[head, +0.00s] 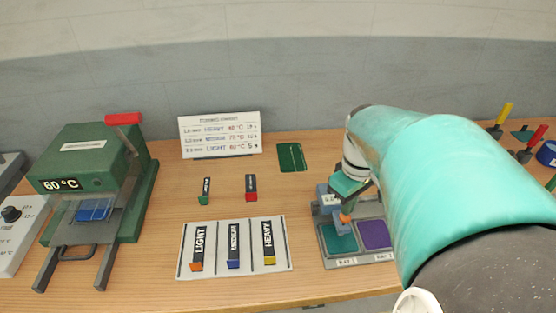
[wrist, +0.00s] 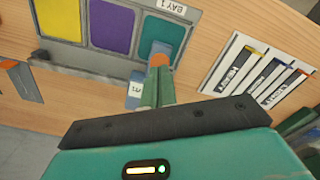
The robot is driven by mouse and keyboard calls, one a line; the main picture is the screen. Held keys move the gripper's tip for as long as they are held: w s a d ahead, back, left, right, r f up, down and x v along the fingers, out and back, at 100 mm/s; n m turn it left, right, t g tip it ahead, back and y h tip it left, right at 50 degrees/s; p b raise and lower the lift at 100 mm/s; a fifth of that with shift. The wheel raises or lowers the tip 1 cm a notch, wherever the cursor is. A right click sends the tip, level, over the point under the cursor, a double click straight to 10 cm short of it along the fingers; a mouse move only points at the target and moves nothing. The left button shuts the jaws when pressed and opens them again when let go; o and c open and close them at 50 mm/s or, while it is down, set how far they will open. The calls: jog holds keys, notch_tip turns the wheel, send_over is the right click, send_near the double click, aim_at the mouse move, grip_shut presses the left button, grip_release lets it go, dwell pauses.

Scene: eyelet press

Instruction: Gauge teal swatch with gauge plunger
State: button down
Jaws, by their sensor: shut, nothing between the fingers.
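The teal swatch (head: 341,239) lies in the bay at the left of a grey tray in the head view. In the wrist view the teal swatch (wrist: 158,38) is by the BAY 1 label. The gauge plunger's orange cap (head: 346,217) stands over the swatch's far edge, on a blue-grey gauge body (head: 326,199). In the wrist view the orange cap (wrist: 159,60) is right at my fingertips. My gripper (head: 345,205) is shut and empty, its green fingers (wrist: 158,74) pointing at the cap. I cannot tell whether they touch it.
A purple swatch (head: 374,234) lies beside the teal one, and a yellow swatch (wrist: 61,18) beyond it. A white mat (head: 211,266) with LIGHT, MEDIUM and HEAVY pieces is to the left. A green press (head: 85,160) reading 60 °C stands further left. A sign (head: 220,134) stands behind.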

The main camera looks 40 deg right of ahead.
jog(key=shift+f, duration=1.5)
dwell(0.8)
jog(key=shift+r, duration=3.55)
jog(key=w+a+r+t, duration=0.1)
jog(key=w+a+t, duration=0.1)
jog(key=a, duration=1)
jog(key=w+a+r+t, duration=0.1)
jog(key=w+a+t, duration=0.2)
jog(key=a, duration=1)
jog(key=shift+w+r+t, duration=0.3)
jog(key=shift+w, duration=0.65)
jog(key=shift+d, duration=0.1)
